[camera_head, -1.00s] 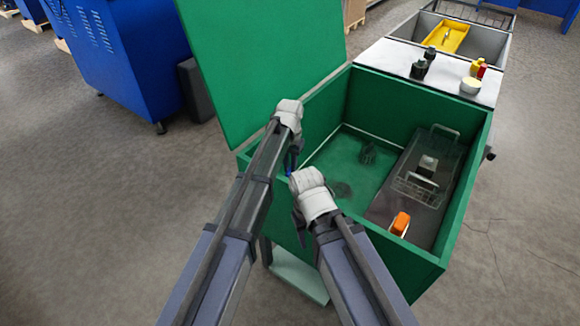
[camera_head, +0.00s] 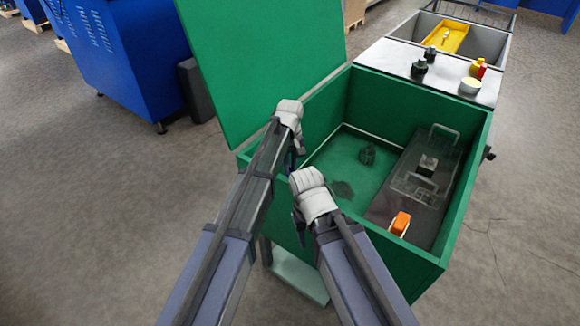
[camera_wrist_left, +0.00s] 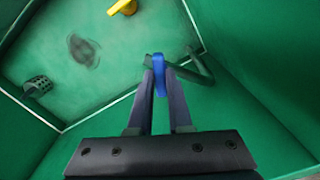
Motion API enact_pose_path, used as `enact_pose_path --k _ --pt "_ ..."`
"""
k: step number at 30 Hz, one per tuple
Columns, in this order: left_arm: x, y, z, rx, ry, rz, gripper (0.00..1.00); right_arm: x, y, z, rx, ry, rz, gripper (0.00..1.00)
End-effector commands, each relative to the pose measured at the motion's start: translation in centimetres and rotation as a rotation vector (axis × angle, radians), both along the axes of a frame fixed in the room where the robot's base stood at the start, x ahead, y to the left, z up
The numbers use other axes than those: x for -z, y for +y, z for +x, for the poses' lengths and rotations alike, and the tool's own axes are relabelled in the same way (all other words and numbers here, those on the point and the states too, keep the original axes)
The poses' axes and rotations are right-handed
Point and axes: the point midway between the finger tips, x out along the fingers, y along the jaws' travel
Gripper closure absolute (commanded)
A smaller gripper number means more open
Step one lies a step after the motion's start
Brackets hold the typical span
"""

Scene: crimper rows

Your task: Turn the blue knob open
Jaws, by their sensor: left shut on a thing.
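The blue knob (camera_wrist_left: 159,76) shows in the left wrist view as an upright blue piece between my left fingertips, beside a green pipe (camera_wrist_left: 190,66). My left gripper (camera_wrist_left: 158,85) is shut on it. In the head view my left gripper (camera_head: 292,158) is at the near left wall of the green tank (camera_head: 440,258), and the knob is mostly hidden there. My right gripper (camera_head: 300,232) hangs close by, outside the tank's near wall; its fingers are mostly hidden, so its opening does not show.
The raised green lid (camera_head: 265,60) stands behind my left gripper. A white worktop (camera_head: 390,58) with bottles adjoins the tank. My two wrists are close together.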

Motion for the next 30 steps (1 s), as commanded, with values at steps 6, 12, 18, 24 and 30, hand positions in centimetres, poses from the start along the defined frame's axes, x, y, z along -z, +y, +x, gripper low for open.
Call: enact_pose_path --k 6,12,18,24,30 --pt "0.00 0.00 0.00 -0.185 0.000 0.000 1.00 0.00 0.00 0.00 0.000 0.000 0.000 0.50" --pt "0.00 0.00 0.00 -0.322 0.000 0.000 1.00 0.00 0.00 0.00 0.000 0.000 0.000 0.50" --pt "0.00 0.00 0.00 -0.415 0.000 0.000 1.00 0.00 0.00 0.00 0.000 0.000 0.000 0.50" --pt "0.00 0.00 0.00 -0.465 0.000 0.000 1.00 0.00 0.00 0.00 0.000 0.000 0.000 0.50" --pt "0.00 0.01 0.00 -0.480 0.000 0.000 1.00 0.00 0.00 0.00 0.000 0.000 0.000 0.50"
